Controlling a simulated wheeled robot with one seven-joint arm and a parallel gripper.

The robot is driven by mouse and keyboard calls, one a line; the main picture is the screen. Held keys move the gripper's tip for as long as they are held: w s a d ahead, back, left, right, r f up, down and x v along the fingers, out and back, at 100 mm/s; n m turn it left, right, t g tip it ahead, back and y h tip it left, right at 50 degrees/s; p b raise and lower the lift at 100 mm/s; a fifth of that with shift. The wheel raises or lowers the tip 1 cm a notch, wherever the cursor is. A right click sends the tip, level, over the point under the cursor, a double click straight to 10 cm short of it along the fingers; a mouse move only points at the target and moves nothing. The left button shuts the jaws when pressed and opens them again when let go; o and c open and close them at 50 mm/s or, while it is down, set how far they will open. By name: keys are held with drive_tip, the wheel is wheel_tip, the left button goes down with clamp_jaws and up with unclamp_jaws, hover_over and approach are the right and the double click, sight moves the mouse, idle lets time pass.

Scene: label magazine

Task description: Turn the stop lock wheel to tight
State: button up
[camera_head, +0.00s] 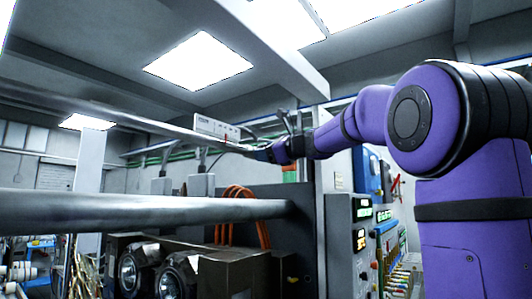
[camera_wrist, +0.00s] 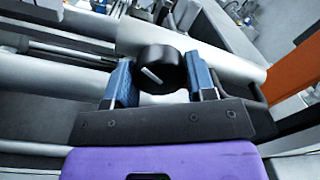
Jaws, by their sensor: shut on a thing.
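The stop lock wheel (camera_wrist: 163,60) is a round black knob with a white mark on its face. It shows in the middle of the wrist view, in front of metal rails. My gripper (camera_wrist: 160,82) has a blue finger on each side of the knob and is shut on it. The white mark lies at a slant. In the head view my gripper (camera_head: 262,153) is small and far off, at the end of my purple arm near a metal rail. The knob cannot be made out there.
A thick metal roller (camera_head: 140,211) crosses the left of the head view. A white box (camera_head: 215,128) sits close to my gripper. A control panel (camera_head: 355,245) with lit displays stands right of centre. An orange part (camera_wrist: 292,72) shows at the right of the wrist view.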

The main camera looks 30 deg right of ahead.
drive_tip(key=shift+f, duration=0.1)
drive_tip(key=o, duration=0.9)
drive_tip(key=v, duration=1.1)
